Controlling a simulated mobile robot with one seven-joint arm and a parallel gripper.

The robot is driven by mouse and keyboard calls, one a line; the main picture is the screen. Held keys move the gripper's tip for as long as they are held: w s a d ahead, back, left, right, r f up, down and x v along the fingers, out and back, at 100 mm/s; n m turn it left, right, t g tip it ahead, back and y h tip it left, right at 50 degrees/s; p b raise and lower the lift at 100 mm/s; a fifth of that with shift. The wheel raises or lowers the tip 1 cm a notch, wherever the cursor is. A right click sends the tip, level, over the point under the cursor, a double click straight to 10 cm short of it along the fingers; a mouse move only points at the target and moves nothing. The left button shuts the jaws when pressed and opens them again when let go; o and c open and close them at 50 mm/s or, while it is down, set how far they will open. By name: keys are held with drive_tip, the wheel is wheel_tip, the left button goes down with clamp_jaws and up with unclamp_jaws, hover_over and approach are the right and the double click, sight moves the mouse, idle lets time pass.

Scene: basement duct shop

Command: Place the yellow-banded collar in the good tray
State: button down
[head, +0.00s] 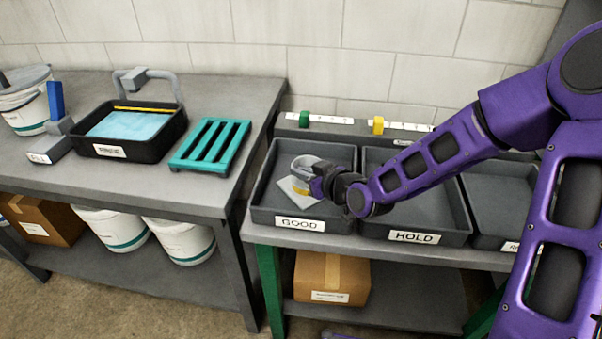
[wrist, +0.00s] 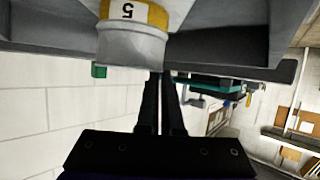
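The yellow-banded collar (head: 301,187) is a grey ring with a yellow band, inside the walls of the good tray (head: 262,213), over a pale square. I cannot tell if it rests on the tray floor. In the wrist view the collar (wrist: 133,45) fills the top, its band marked "5". My gripper (head: 319,187) is at the collar's right side, low over the tray. In the wrist view my gripper (wrist: 160,75) has its fingers nearly together, with a thin gap, at the collar's rim. It appears shut on the collar's wall; the exact contact is hidden.
The hold tray (head: 440,236) stands right of the good tray, with another tray (head: 500,205) beyond. On the left bench are a black basin (head: 160,150) and a teal rack (head: 211,146).

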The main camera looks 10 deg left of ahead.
drive_tip(key=c, duration=1.1)
unclamp_jaws()
drive_tip(key=shift+d+r, duration=0.15)
drive_tip(key=shift+r, duration=0.05)
drive_tip(key=p+v, duration=0.3)
drive_tip(key=v, duration=0.8)
drive_tip(key=shift+s+d+r, duration=0.1)
drive_tip(key=shift+s+d, duration=0.15)
drive_tip(key=shift+s, duration=0.05)
